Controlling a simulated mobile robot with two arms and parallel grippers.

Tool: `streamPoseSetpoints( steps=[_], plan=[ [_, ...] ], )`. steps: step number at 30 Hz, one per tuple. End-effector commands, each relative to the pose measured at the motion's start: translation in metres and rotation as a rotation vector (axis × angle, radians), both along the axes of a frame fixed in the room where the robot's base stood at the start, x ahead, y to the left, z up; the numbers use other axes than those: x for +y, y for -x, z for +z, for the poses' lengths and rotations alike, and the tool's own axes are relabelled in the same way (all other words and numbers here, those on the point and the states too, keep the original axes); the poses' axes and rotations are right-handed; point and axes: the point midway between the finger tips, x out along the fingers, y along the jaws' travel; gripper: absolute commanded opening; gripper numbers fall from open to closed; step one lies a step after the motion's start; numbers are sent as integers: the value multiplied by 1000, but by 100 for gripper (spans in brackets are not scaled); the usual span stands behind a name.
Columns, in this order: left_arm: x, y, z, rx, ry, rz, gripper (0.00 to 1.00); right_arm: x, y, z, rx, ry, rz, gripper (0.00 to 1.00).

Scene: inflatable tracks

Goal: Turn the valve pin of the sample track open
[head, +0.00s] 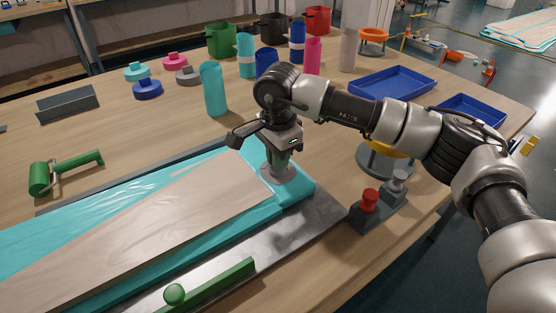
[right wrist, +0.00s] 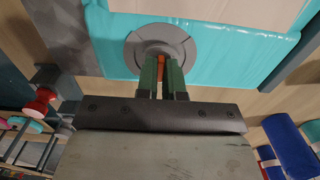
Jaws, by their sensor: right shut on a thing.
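The sample track (head: 170,225), teal with a beige top strip, lies flat on the table from the lower left to the middle of the head view. A round grey valve (head: 284,176) sits at its right end; it also shows in the right wrist view (right wrist: 136,45). My right gripper (head: 279,163) points down over this valve. In the right wrist view its green fingers (right wrist: 161,72) are shut on the orange-red valve pin (right wrist: 161,60) at the middle of the valve. The pin is mostly hidden between the fingers. My left gripper is out of view.
A green bar with a ball knob (head: 174,294) lies in front of the track, and a green roller (head: 65,172) lies behind it. A teal cylinder (head: 214,90) stands behind my gripper. A red-topped grey block (head: 367,208) is at the right. Blue trays (head: 391,83) lie farther back.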

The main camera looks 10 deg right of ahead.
Motion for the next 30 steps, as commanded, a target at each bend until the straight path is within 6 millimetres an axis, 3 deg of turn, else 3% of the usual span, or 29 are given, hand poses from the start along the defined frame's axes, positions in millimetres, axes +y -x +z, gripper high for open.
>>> streamPoseSetpoints(
  steps=[15, 16, 21, 30],
  plan=[
    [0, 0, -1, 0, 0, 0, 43, 0, -1, 3, -6, -3, 20, 0],
    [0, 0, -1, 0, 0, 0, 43, 0, -1, 3, -6, -3, 20, 9],
    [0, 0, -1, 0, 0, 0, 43, 0, -1, 2, -5, -2, 19, 33],
    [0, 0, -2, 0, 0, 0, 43, 0, -1, 3, -3, -1, 19, 33]
  ],
)
